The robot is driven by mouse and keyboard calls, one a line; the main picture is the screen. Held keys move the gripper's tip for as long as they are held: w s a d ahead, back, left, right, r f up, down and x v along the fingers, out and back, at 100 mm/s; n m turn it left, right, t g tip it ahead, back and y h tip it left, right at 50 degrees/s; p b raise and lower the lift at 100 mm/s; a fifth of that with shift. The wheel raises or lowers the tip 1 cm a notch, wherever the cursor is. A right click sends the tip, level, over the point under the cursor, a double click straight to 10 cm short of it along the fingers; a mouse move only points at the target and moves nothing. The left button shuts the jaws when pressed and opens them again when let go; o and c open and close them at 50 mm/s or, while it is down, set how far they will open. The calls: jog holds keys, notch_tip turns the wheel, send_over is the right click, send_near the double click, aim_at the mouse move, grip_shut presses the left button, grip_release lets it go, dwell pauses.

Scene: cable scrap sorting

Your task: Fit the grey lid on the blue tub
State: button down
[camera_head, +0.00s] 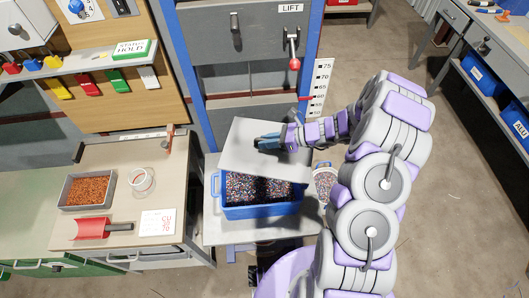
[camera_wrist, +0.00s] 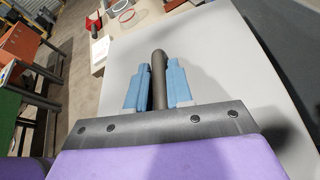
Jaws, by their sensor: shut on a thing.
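The blue tub (camera_head: 262,211) stands on a grey platform in the head view, filled with multicoloured granules. The flat grey lid (camera_head: 262,165) is above the tub's back part, tilted and askew, with the front of the tub's contents showing. My gripper (camera_head: 268,143) is at the lid's top face, shut on its handle. In the wrist view, the blue fingers of my gripper (camera_wrist: 158,85) stand on both sides of the dark upright handle (camera_wrist: 160,65). The grey lid (camera_wrist: 215,55) fills much of that view. Whether the lid touches the tub's rim is hidden.
A bench on the left holds a tray of copper granules (camera_head: 62,190), a glass dish (camera_head: 142,180), a red scoop (camera_head: 88,229) and a card (camera_head: 158,222). A lift lever (camera_head: 293,50) is behind the tub. A round container of granules (camera_head: 325,182) is right of the tub.

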aim_at(258, 159)
jog(key=s+a+f+n+g, duration=0.1)
jog(key=s+a+n+g+p, duration=0.1)
jog(key=a, duration=0.1)
jog(key=s+a+f+g, duration=0.1)
jog(key=a, duration=0.1)
jog(key=shift+s+a+f+n+g, duration=0.15)
jog(key=shift+s+f+n+g, duration=0.15)
jog(key=shift+s+f+n, duration=0.1)
jog(key=shift+s+a+f+p, duration=0.1)
jog(key=shift+s+f+p, duration=0.05)
jog(key=shift+s+p, duration=0.15)
jog(key=shift+s+d+f+n, duration=0.15)
jog(key=shift+d+n, duration=0.15)
jog(key=shift+d, duration=0.6)
jog(key=shift+d+f, duration=0.3)
jog(key=shift+d, duration=0.25)
notch_tip(258, 159, down, 9)
jog(key=a+b, duration=0.2)
jog(key=b, duration=0.2)
